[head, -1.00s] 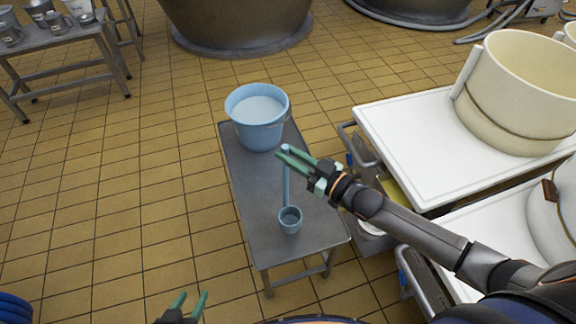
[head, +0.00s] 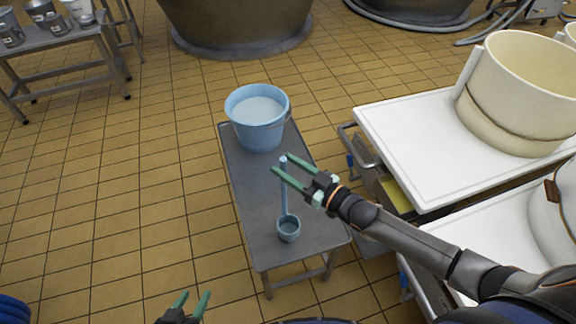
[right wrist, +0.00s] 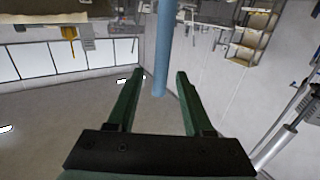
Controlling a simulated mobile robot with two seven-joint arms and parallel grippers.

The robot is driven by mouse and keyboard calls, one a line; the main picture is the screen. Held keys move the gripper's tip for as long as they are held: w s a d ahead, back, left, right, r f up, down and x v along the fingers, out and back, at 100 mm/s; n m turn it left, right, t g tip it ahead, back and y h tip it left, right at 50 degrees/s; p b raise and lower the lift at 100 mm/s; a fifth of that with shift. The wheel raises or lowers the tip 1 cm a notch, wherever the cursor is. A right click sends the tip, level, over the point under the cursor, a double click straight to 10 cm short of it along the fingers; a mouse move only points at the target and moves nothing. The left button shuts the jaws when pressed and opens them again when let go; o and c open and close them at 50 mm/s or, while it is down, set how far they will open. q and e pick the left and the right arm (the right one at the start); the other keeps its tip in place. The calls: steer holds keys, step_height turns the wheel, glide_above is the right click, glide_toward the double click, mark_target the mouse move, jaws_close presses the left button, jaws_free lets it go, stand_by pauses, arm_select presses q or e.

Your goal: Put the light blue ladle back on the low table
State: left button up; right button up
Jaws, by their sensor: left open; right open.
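The light blue ladle (head: 288,229) is at the near end of the low grey table (head: 262,210), cup down and handle up. The cup looks as if it rests on the tabletop. My right gripper (head: 282,162) is open, with one finger on each side of the top of the handle. In the right wrist view the handle (right wrist: 164,50) shows between the spread fingers, with a gap on both sides. My left gripper (head: 194,296) is open and empty at the bottom of the head view, left of the table's near end.
A light blue bucket (head: 258,135) with pale contents stands at the table's far end. White-topped carts (head: 420,150) with a large cream tub (head: 515,90) are on the right, under my right arm. A bench with metal jugs (head: 55,45) is at the far left. Tiled floor left of the table is clear.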

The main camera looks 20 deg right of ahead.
steer(key=shift+r, duration=0.1)
steer(key=shift+s+d, duration=0.15)
steer(key=shift+s, duration=0.05)
steer(key=p+v, duration=0.1)
steer(key=v, duration=0.9)
steer(key=s+a+f+m+g+h, duration=0.4)
steer(key=s+f+h, duration=0.3)
steer(key=s+f, duration=0.4)
steer(key=shift+s+a+f+g, duration=0.2)
steer(key=shift+s+a+g, duration=0.25)
steer(key=shift+s+g, duration=0.3)
step_height(320, 180, up, 7)
steer(key=d+p, duration=0.1)
steer(key=p, duration=0.8)
steer(key=shift+s+d+r+m+h, duration=0.25)
steer(key=shift+s+d+m+h, duration=0.05)
steer(key=shift+s, duration=0.1)
